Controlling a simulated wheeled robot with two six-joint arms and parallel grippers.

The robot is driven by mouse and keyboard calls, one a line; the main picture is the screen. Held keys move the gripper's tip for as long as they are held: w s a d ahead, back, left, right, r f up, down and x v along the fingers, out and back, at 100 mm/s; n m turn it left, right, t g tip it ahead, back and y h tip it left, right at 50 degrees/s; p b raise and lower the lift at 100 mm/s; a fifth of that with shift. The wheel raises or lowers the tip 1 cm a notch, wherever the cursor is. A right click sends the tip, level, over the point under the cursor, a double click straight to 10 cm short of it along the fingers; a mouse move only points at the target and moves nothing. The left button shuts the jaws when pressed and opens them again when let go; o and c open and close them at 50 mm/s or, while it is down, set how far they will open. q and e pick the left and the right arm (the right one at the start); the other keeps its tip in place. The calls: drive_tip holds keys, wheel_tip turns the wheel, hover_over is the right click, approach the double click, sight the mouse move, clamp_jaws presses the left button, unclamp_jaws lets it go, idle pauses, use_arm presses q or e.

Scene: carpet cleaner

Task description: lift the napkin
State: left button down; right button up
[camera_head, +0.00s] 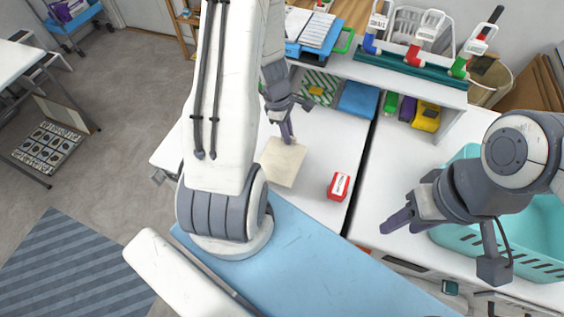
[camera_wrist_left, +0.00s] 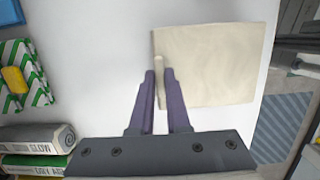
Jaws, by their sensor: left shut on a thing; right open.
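The napkin (camera_head: 286,163) is a flat beige square on the white table, left of the red box in the head view. It also shows in the left wrist view (camera_wrist_left: 215,65), lying mostly flat. My left gripper (camera_head: 288,140) is above its far edge, shut on a small pinched fold of it, seen as a raised ridge between the fingertips in the left wrist view (camera_wrist_left: 160,75). My right gripper (camera_head: 388,222) is open and empty over the white surface at the right, in front of the teal basket.
A red box (camera_head: 339,186) stands to the right of the napkin. A teal basket (camera_head: 470,238) is at the right. A shelf (camera_head: 400,75) with spray bottles stands at the back. In the left wrist view, boxes (camera_wrist_left: 35,140) lie at lower left.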

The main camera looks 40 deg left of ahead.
use_arm(q)
wheel_tip(320, 180, up, 16)
drive_tip(key=p, duration=1.2)
drive_tip(key=shift+r, duration=0.25)
idle(0.8)
